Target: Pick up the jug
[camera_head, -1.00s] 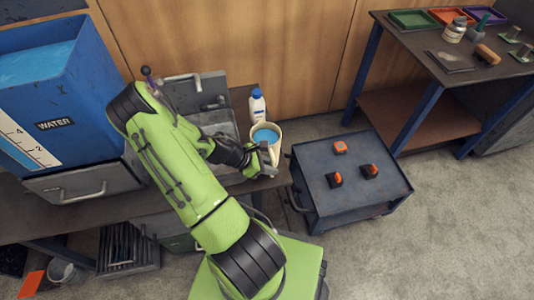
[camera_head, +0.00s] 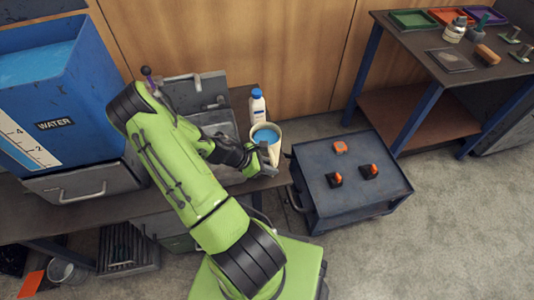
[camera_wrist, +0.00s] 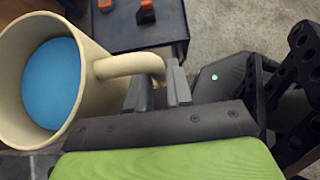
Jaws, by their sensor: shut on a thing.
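The jug (camera_head: 271,131) is cream-coloured with blue liquid inside. It is at the right end of the workbench, in front of a white bottle. In the wrist view the jug (camera_wrist: 92,58) fills the left side, its handle reaching right to my gripper. My gripper (camera_wrist: 160,90) is shut on the jug's handle, with grey fingers on either side of its end. In the head view my gripper (camera_head: 268,160) is at the jug's near side. I cannot tell whether the jug's base touches the bench.
A white bottle with a blue cap (camera_head: 257,106) stands just behind the jug. A blue cart (camera_head: 325,205) with orange-topped items is close on the right. A large blue water tank (camera_head: 95,85) is at the left. Another table (camera_head: 428,55) with trays stands at the back right.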

